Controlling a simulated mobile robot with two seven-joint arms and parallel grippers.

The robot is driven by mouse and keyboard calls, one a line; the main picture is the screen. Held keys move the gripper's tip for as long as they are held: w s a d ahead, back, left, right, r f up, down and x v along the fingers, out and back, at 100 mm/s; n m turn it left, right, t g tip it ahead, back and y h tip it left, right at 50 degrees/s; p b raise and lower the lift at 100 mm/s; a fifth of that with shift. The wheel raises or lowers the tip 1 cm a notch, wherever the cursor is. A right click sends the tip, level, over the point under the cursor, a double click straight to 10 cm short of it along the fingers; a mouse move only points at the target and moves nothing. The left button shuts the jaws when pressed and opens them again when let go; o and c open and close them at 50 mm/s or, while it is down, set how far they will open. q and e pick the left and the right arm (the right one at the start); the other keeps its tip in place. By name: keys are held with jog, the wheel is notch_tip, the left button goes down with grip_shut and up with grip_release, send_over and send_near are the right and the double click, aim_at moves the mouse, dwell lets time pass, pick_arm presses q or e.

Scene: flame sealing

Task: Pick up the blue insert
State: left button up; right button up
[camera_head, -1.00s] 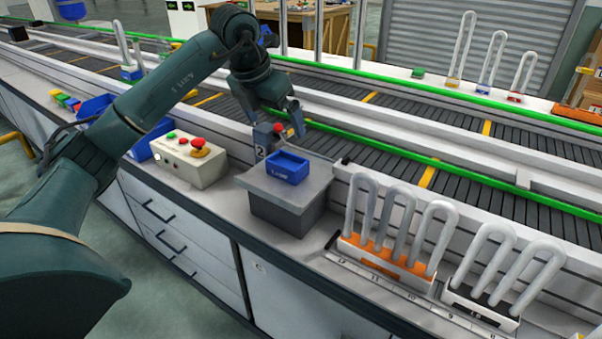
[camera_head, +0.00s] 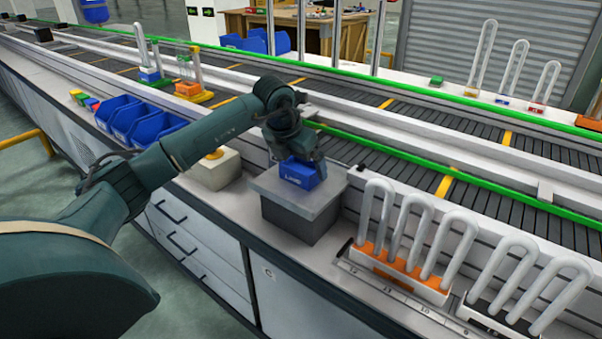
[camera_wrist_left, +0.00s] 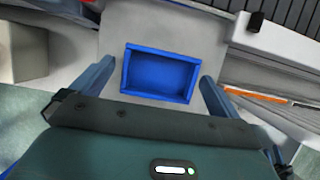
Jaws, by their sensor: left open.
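The blue insert (camera_head: 299,174) is a small open-topped blue box on top of the grey block (camera_head: 272,196). It also shows in the left wrist view (camera_wrist_left: 160,74), where I look down into its empty inside. My left gripper (camera_head: 302,158) is over the insert, at its back in the head view. In the left wrist view its two fingers (camera_wrist_left: 158,76) are open, one at each side of the box, with a gap left and right. I cannot tell exactly how low the fingertips are. My right gripper is in neither view.
White looped tubes in an orange-based rack (camera_head: 400,273) and a black-based rack (camera_head: 497,318) stand right of the block. A control box (camera_head: 214,172) and blue bins (camera_head: 135,122) are to its left, partly behind my arm. The conveyor (camera_head: 400,153) runs behind.

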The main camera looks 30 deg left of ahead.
pick_arm(q)
jog(key=shift+x, duration=0.8)
jog(key=shift+r, duration=0.1)
jog(key=shift+c, duration=0.3)
